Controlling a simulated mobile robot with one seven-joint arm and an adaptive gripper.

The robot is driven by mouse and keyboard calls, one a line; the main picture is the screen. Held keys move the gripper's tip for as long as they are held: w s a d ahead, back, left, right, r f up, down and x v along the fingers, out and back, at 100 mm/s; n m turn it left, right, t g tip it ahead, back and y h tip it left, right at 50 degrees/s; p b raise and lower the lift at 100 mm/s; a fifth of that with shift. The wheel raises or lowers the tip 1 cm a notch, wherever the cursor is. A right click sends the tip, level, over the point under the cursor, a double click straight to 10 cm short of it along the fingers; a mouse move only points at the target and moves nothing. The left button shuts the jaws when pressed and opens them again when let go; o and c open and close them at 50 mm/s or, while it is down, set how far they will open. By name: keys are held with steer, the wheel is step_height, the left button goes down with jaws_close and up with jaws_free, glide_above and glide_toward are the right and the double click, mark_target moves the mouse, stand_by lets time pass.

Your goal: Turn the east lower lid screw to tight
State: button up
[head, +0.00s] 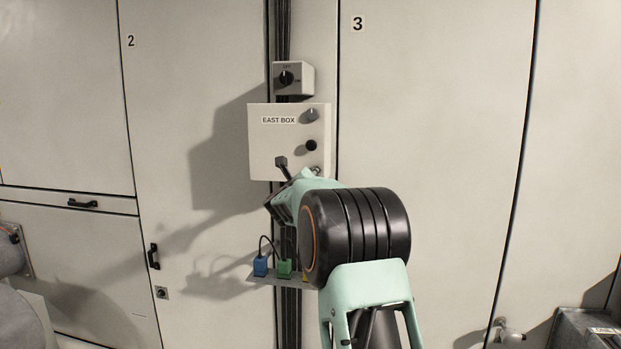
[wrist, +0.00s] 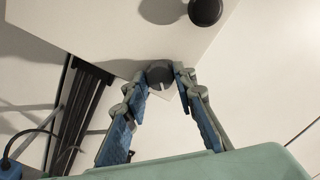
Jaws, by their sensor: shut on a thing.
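The east lower lid screw (wrist: 160,73) is a grey round head with a slot, at the lower corner of the white box lid in the wrist view. My gripper (wrist: 160,78) is shut on this screw, with one fingertip on each side of its head. The slot shows between the fingers and runs nearly upright in the picture. In the head view the EAST BOX (head: 262,144) hangs on the wall, and my arm hides most of the gripper and the screw at its lower right corner.
A black knob (head: 311,145) sits above the screw on the lid, and a grey knob (head: 312,115) above that. A small switch box (head: 304,79) is higher up. Below are a blue plug (head: 260,266) and a green plug (head: 283,268) on a shelf. Dark cables run behind the box.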

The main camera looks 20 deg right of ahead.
steer(key=n+p, duration=1)
steer(key=n, duration=1.6)
steer(key=shift+n, duration=0.4)
steer(key=o, duration=1.2)
steer(key=shift+c, duration=0.2)
steer(key=v, duration=1.2)
